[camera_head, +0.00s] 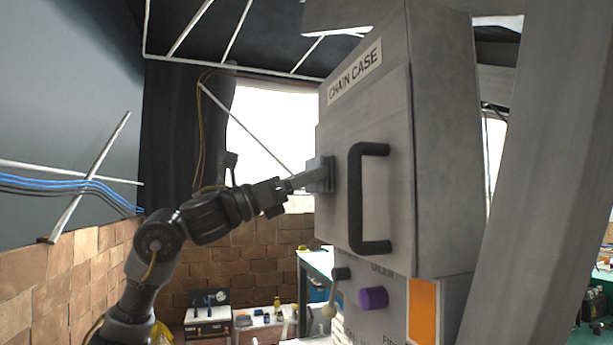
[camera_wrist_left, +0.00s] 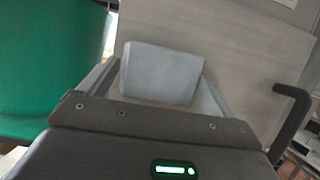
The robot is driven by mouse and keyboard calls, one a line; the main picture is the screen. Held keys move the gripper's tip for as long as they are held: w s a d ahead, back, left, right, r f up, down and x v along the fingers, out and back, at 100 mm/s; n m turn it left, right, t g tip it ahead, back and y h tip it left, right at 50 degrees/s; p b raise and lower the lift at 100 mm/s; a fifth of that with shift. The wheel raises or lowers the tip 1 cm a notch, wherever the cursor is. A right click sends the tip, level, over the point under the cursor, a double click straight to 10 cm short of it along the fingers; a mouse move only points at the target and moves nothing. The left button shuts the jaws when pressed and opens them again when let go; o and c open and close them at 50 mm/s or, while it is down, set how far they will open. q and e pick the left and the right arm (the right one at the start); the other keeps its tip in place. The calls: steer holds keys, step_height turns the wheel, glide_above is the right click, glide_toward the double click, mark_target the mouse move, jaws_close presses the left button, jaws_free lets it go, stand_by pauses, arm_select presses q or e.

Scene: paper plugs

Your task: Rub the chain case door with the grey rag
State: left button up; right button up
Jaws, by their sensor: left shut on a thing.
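The chain case door (camera_head: 338,203) is a grey metal panel with a black handle (camera_head: 356,200), below a "CHAIN CASE" label. My left gripper (camera_head: 318,177) reaches in from the left to the door's left part, left of the handle. It is shut on the grey rag (camera_head: 329,174), a small block-like pad that appears to lie against the door; contact cannot be told for certain. In the left wrist view the rag (camera_wrist_left: 161,73) sits between the two fingers, in front of the door's pale face (camera_wrist_left: 235,45). My right gripper does not show.
A large grey beam (camera_head: 545,180) fills the right side. A brick wall (camera_head: 255,250) and a bench with bottles (camera_head: 262,320) stand behind.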

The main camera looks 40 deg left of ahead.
arm_select(q)
steer(key=shift+w+a, duration=0.25)
steer(key=shift+a, duration=0.15)
steer(key=shift+s, duration=0.1)
steer(key=shift+s+a+b, duration=0.2)
steer(key=shift+s+a, duration=0.35)
steer(key=shift+s, duration=0.25)
steer(key=shift+s+a+b, duration=0.15)
steer(key=shift+s+a, duration=0.35)
steer(key=shift+s, duration=0.25)
steer(key=shift+s+a+b, duration=0.2)
steer(key=shift+s+a, duration=0.35)
steer(key=shift+s, duration=0.25)
steer(key=shift+s+a, duration=0.45)
steer(key=shift+s, duration=0.2)
steer(key=shift+s+a, duration=0.45)
steer(key=shift+s, duration=0.15)
steer(key=shift+w, duration=0.1)
